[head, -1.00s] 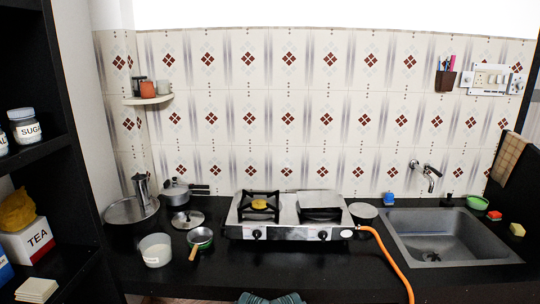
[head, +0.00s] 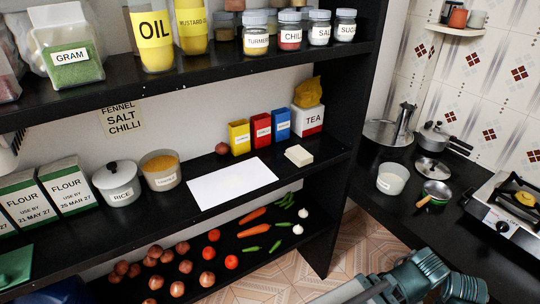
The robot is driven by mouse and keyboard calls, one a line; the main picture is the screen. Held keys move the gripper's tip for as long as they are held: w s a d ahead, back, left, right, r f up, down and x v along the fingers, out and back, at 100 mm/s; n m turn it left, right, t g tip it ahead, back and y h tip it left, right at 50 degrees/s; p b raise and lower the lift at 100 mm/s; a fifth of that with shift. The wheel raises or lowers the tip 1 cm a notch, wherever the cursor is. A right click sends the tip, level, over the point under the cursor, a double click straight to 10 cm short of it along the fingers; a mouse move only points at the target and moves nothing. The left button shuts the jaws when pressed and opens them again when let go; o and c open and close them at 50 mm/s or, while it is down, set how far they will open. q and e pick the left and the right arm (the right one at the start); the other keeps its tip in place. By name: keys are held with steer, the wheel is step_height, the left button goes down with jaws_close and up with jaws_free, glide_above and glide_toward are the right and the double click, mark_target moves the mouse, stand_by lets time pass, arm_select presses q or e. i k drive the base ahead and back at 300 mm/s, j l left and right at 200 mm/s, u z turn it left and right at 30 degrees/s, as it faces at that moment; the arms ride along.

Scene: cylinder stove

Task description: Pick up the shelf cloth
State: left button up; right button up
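A small folded cream cloth (head: 299,155) lies flat on the middle shelf, near its right end. It is just in front of the white box labelled TEA and to the right of a white sheet (head: 232,183). No gripper is near it. Teal-grey links of my own arms show at the bottom right, well below and to the right of the cloth. I cannot make out either gripper's fingers in this view.
The TEA box (head: 309,121) with a yellow bag on top stands behind the cloth. Blue, red and yellow boxes (head: 261,131) stand to its left. The upper shelf (head: 200,72) with jars hangs above. Vegetables lie on the lower shelf. The black counter (head: 395,205) is at right.

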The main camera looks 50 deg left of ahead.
mark_target(298, 155)
steer(key=u, duration=1.35)
